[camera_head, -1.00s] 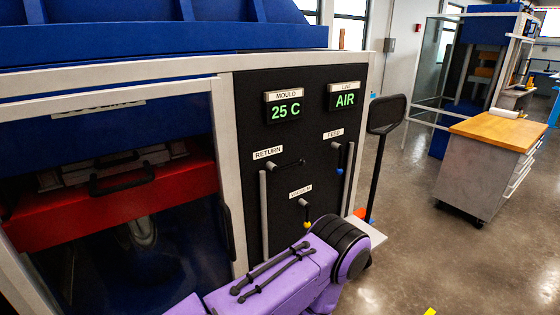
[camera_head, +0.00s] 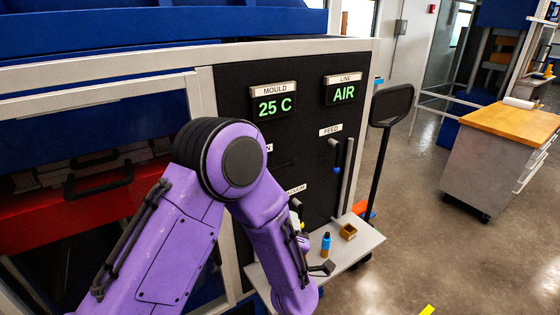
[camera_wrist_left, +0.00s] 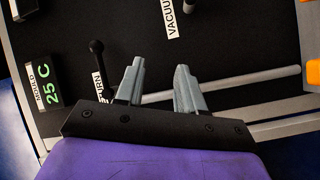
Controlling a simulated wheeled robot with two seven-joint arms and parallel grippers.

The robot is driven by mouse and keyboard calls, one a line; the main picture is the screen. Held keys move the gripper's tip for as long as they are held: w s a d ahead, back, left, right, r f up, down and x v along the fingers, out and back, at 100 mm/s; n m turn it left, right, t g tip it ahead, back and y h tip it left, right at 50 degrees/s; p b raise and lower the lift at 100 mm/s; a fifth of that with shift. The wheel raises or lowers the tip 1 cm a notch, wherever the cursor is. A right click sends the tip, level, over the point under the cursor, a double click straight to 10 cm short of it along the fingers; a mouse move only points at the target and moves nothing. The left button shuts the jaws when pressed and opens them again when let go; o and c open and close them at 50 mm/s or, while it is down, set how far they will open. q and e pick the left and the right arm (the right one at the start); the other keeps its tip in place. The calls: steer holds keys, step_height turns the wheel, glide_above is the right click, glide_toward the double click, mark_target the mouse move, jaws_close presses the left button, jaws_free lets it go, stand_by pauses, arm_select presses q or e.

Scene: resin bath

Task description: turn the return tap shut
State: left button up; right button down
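The return tap is a black lever with a rounded knob (camera_wrist_left: 97,47), seen in the left wrist view beside the partly hidden RETURN label (camera_wrist_left: 99,88). It stands across the line of a pale pipe (camera_wrist_left: 240,84). My left gripper (camera_wrist_left: 160,64) is open, with two grey fingers apart and nothing held; the pipe shows behind them. The tap is left of both fingers, outside the gap. In the head view my purple arm hides most of the return tap and its label; the left fingers are not visible there. My right gripper is in neither view.
The black panel has a MOULD display (camera_head: 274,103) reading 25 C, a LINE display (camera_head: 344,91) reading AIR, and a feed tap (camera_head: 336,150). A shelf (camera_head: 356,247) below holds a blue-topped bottle (camera_head: 326,243) and a small box (camera_head: 348,232).

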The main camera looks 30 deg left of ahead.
mark_target(283, 165)
arm_select(q)
step_height(283, 165, up, 10)
steer(key=w+a+n+y, duration=0.1)
steer(key=w+n+y, duration=0.1)
steer(key=n+y, duration=0.3)
steer(key=shift+n+h, duration=0.3)
steer(key=shift+h, duration=0.3)
steer(key=p+x, duration=0.4)
steer(key=x, duration=0.5)
steer(key=shift+a, duration=0.2)
steer(key=shift+w+a, duration=0.1)
steer(key=shift+f, duration=0.1)
jaws_close()
